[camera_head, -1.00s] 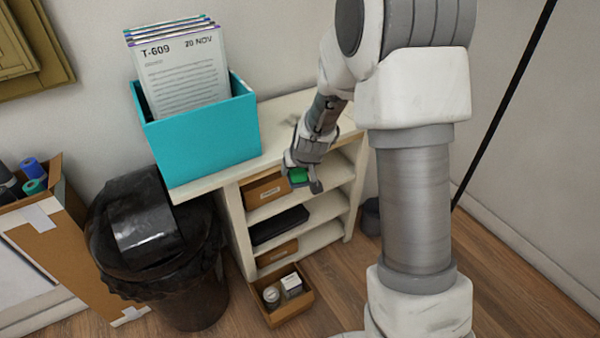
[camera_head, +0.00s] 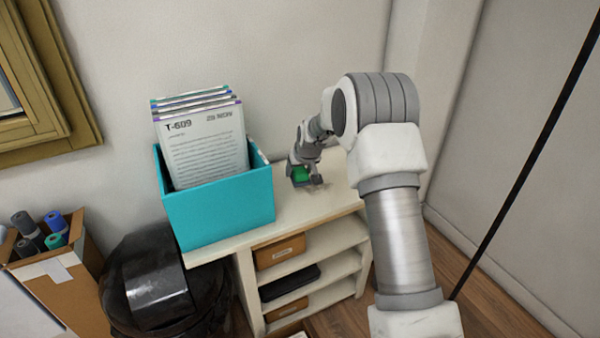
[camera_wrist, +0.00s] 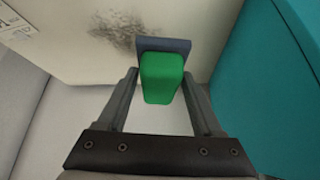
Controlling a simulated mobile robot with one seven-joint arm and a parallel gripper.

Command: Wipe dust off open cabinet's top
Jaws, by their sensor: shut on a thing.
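The open cabinet (camera_head: 290,212) is cream, with open shelves and a flat top. A dark dust smudge lies on its top near my gripper and shows in the wrist view (camera_wrist: 118,28). My gripper (camera_head: 303,182) is over the cabinet top, right of the teal box. It is shut on a green-handled wiper (camera_wrist: 162,78) with a dark blue-grey pad (camera_wrist: 178,45); the green part also shows in the head view (camera_head: 301,173). In the wrist view the pad is beside the smudge. Whether it touches the top I cannot tell.
A teal box (camera_head: 220,208) of upright files stands on the left of the cabinet top, close to my gripper; it also shows in the wrist view (camera_wrist: 265,85). The wall is behind. A black-bagged bin (camera_head: 155,285) and a carton of rolls (camera_head: 70,285) stand at left.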

